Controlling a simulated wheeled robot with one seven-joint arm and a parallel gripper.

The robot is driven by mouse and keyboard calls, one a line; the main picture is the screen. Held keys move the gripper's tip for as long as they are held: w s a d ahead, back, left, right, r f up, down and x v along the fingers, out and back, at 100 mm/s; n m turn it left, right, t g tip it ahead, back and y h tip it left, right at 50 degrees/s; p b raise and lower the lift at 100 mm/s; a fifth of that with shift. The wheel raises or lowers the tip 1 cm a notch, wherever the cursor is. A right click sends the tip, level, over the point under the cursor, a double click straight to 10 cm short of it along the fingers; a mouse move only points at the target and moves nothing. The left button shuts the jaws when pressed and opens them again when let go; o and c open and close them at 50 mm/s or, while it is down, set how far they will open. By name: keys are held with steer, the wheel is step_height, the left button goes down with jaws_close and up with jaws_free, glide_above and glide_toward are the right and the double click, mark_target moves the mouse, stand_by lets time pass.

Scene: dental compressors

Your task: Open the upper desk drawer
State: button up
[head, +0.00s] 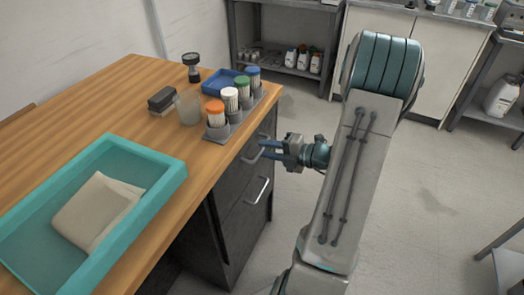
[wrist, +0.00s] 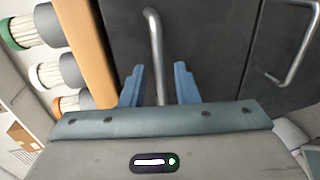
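The upper desk drawer (head: 262,136) is a dark front just under the wooden desk top, and it looks shut. Its metal bar handle (head: 250,160) is partly hidden by my gripper (head: 265,150) in the head view. In the wrist view the upper drawer's front (wrist: 115,25) fills the middle, with its handle (wrist: 155,45) running down between the two blue fingers. My gripper (wrist: 158,85) is open, one finger on each side of the handle. I cannot tell whether either finger touches it.
The lower drawer's handle (head: 258,191) is below, and also shows in the wrist view (wrist: 295,45). On the desk (head: 140,85) stand a teal tray (head: 165,175), a blue tray (head: 218,80) and a rack (head: 217,132) of capped brush holders near the edge.

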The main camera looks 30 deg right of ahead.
steer(key=shift+x, duration=1.15)
jaws_close()
steer(key=shift+s+d+r, duration=0.1)
steer(key=shift+s+d, duration=0.05)
